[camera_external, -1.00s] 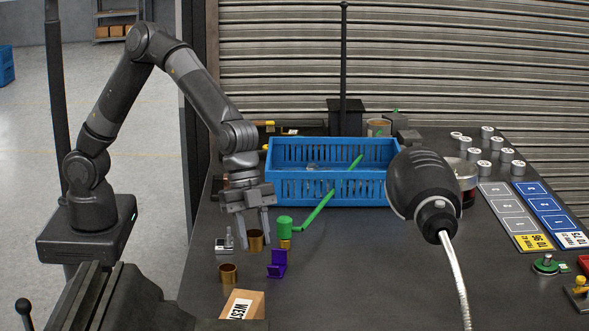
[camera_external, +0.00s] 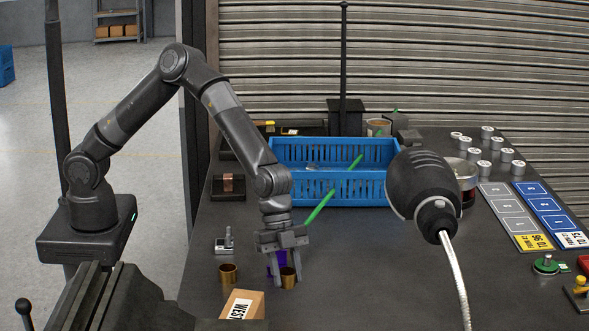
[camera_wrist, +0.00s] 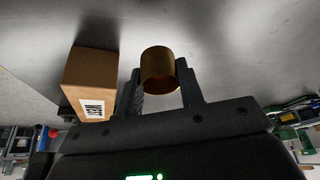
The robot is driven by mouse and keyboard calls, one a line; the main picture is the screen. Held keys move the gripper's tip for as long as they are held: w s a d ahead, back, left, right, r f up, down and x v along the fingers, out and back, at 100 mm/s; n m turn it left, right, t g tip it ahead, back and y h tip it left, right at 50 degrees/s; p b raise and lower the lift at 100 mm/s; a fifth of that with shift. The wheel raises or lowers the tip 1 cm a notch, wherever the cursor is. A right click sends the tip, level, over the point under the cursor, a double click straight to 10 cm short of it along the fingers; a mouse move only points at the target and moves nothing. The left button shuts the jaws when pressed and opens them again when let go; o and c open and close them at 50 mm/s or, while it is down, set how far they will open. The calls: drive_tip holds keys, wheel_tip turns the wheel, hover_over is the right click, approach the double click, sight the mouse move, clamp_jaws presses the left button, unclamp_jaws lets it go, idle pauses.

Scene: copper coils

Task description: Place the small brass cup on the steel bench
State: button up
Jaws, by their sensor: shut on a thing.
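A brass cup (camera_external: 288,279) is between the two fingers of my gripper (camera_external: 287,282), which is shut on it. It is upright at or just above the dark steel bench (camera_external: 400,270); I cannot tell whether its base touches. In the wrist view the same cup (camera_wrist: 160,72) sits between the fingertips (camera_wrist: 159,76), with grey surface beyond it. A second brass cup (camera_external: 228,272) stands on the bench to the left, apart from my gripper.
A cardboard box (camera_external: 243,304) with a label lies close in front; it also shows in the wrist view (camera_wrist: 91,78). A purple holder (camera_external: 270,260) is partly hidden behind my gripper. A blue crate (camera_external: 350,190) stands behind. A lamp head (camera_external: 423,187) hangs at right.

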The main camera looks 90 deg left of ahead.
sight(297, 306)
drive_tip(key=shift+w+a+f, duration=0.2)
drive_tip(key=shift+w+f, duration=0.1)
drive_tip(key=shift+w, duration=0.15)
drive_tip(key=shift+w+a+f, duration=0.2)
drive_tip(key=shift+w+f, duration=0.05)
drive_tip(key=shift+w, duration=0.15)
drive_tip(key=shift+f, duration=2.05)
drive_tip(key=shift+f, duration=0.2)
drive_tip(key=o, duration=1)
drive_tip(key=shift+c, duration=0.2)
drive_tip(key=shift+r, duration=0.1)
